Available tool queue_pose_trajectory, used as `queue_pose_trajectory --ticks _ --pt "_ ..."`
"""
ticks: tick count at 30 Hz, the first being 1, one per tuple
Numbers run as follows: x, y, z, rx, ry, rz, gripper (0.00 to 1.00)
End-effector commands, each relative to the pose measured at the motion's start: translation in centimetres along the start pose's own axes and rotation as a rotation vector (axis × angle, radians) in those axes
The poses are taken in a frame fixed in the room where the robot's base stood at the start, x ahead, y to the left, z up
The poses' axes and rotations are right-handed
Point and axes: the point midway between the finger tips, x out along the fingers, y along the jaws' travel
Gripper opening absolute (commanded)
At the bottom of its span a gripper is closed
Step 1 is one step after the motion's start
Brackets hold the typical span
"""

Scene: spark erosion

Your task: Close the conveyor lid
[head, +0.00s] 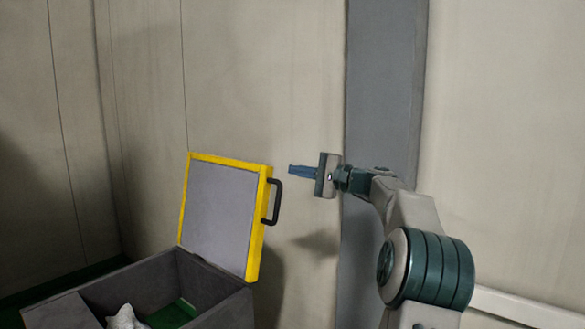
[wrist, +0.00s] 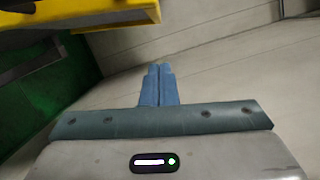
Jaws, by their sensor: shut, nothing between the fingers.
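The conveyor lid (head: 218,213) is a grey panel with a yellow frame. It stands open, nearly upright, at the back edge of a grey box (head: 215,280). A dark handle (head: 273,202) sticks out from its right side. My gripper (head: 291,170) is shut and empty, level with the lid's upper part and just right of the handle, apart from it in the head view. In the wrist view my gripper (wrist: 158,72) points ahead with its blue fingers together. Part of the yellow frame (wrist: 95,18) crosses the top left there.
The open box holds a pale lumpy object (head: 125,318) and has a green surface inside. A beige wall (head: 270,80) with a grey vertical strip (head: 385,90) stands behind. A pale rail (head: 530,303) runs low at the right.

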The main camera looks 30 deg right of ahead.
Motion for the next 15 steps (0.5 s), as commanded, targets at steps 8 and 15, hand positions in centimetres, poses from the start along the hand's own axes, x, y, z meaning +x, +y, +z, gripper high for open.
queue_pose_trajectory --ticks 8,15 --pt "6.0 -0.5 -0.1 0.002 0.003 0.0 0.0" --pt "7.7 -0.2 2.0 0.0 0.005 0.001 0.0"
